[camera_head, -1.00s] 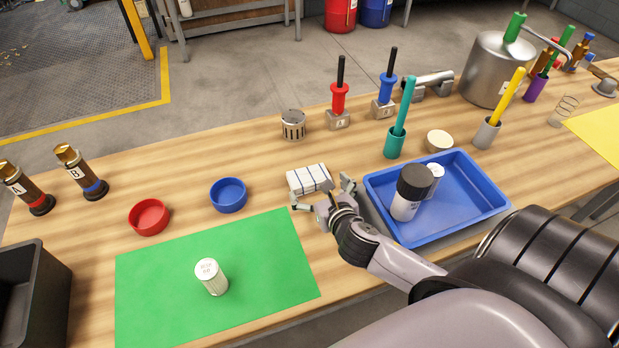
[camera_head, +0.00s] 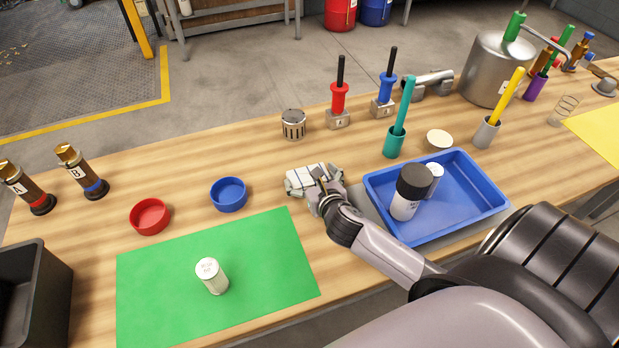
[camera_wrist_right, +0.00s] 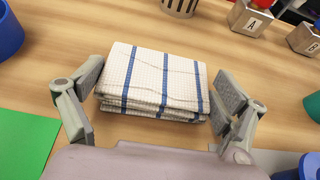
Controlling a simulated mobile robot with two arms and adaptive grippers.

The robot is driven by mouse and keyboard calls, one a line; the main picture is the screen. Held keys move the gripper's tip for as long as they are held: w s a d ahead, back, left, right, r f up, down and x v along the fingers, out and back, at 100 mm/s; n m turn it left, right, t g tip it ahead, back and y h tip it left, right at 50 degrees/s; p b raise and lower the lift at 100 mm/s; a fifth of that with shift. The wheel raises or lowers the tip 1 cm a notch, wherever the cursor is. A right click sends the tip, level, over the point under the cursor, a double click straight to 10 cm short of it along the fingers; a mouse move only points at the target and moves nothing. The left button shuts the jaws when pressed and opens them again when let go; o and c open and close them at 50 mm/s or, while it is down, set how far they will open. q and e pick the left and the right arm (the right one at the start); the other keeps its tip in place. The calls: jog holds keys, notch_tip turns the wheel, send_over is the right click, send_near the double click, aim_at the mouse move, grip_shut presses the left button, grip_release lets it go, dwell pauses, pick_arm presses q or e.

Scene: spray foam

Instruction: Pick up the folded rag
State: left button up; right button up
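The folded rag (camera_head: 306,178) is white with blue stripes and lies flat on the wooden table, between the blue dish and the blue tray. It also shows in the right wrist view (camera_wrist_right: 155,80), folded in several layers. My right gripper (camera_head: 314,183) is at the rag, with its fingers open on either side of it. In the wrist view the right gripper (camera_wrist_right: 158,92) has one pad close to the rag's left edge and the other close to its right edge. I cannot tell whether the pads touch the cloth. My left gripper is not in view.
A blue tray (camera_head: 467,222) with a black-capped bottle (camera_head: 408,195) stands to the right. A blue dish (camera_head: 228,195), a red dish (camera_head: 150,216) and a green mat (camera_head: 150,290) with a white can (camera_head: 211,276) are to the left. A metal slotted cup (camera_head: 293,125) stands behind.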

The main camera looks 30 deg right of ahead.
jog(key=c, duration=0.4)
notch_tip(320, 180, up, 20)
jog(key=p, duration=0.3)
jog(key=s+a+r+m+g+h, duration=0.1)
jog(key=s+a+m+h, duration=0.2)
jog(key=s+a, duration=0.7)
jog(key=a, duration=0.3)
jog(key=shift+s+r, duration=0.15)
jog(key=shift+s, duration=0.1)
